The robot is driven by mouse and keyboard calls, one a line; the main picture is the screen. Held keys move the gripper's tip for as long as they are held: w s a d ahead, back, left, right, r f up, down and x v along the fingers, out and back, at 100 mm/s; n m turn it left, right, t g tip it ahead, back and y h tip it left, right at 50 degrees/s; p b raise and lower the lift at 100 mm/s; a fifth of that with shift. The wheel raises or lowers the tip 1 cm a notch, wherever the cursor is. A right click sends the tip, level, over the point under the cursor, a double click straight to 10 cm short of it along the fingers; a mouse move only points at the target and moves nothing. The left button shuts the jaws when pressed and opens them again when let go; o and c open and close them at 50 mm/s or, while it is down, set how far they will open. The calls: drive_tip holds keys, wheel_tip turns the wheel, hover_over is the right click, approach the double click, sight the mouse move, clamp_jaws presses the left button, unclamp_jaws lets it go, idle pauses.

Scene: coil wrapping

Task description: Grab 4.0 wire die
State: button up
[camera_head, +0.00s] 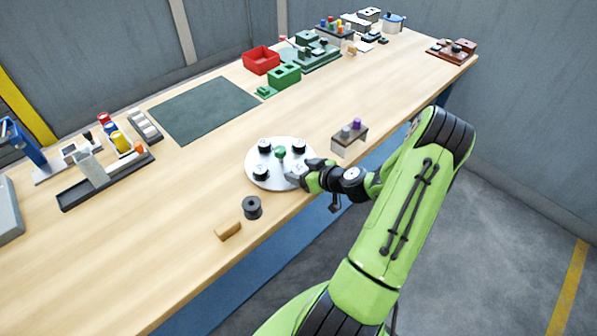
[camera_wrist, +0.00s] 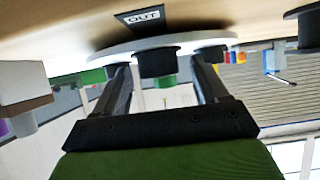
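A round white plate (camera_head: 250,177) near the table's front edge bears several black wire dies and a green centre knob (camera_head: 280,153). Dies show at its back left (camera_head: 264,146), left (camera_head: 260,173) and back right (camera_head: 299,146). No size marks are readable, so I cannot tell which is the 4.0 die. My gripper (camera_head: 298,173) is low at the plate's front right. In the wrist view my gripper's fingers (camera_wrist: 160,72) are spread, with one black die (camera_wrist: 157,62) between them and gaps on both sides. Another die (camera_wrist: 211,54) is beside the right finger.
A dark plate marked OUT (camera_wrist: 143,16) is close to the white plate. A black spool (camera_head: 252,208) and a wooden block (camera_head: 228,231) lie left of my gripper. A small stand (camera_head: 349,142) with a purple piece is to the right. A dark green mat (camera_head: 203,108) lies behind.

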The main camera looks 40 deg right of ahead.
drive_tip(key=c, duration=1.2)
drive_tip(key=shift+c, duration=0.2)
